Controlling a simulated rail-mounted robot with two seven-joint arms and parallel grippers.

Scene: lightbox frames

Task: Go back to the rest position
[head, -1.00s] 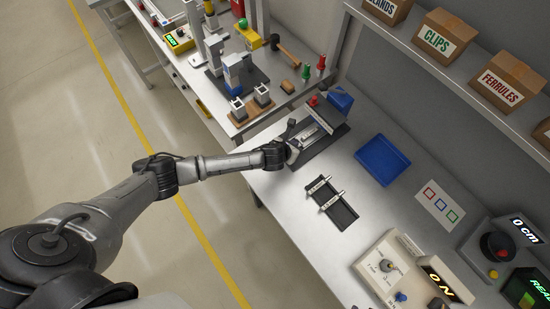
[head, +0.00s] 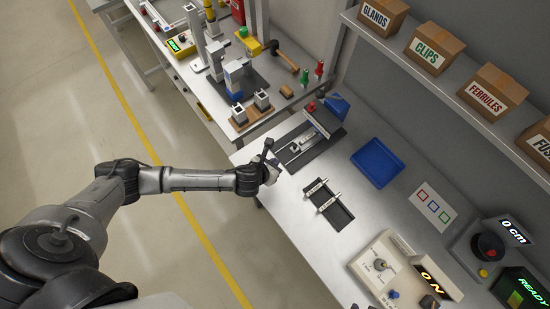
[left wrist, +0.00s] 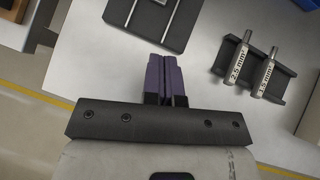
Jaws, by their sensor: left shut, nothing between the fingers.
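My left gripper (head: 272,163) is shut and empty. It hangs over the near left edge of the metal bench (head: 290,220), left of the black tray and near side of the dark fixture. In the left wrist view its purple fingers (left wrist: 166,78) are pressed together with nothing between them, above the bare bench top. My right gripper is in neither view.
A black tray (head: 341,217) holds two labelled metal pins, also seen in the left wrist view (left wrist: 277,88). A dark fixture (head: 288,156) stands behind my gripper. A blue tray (head: 378,163) lies further right. Boxes line the shelf. The floor at left is clear.

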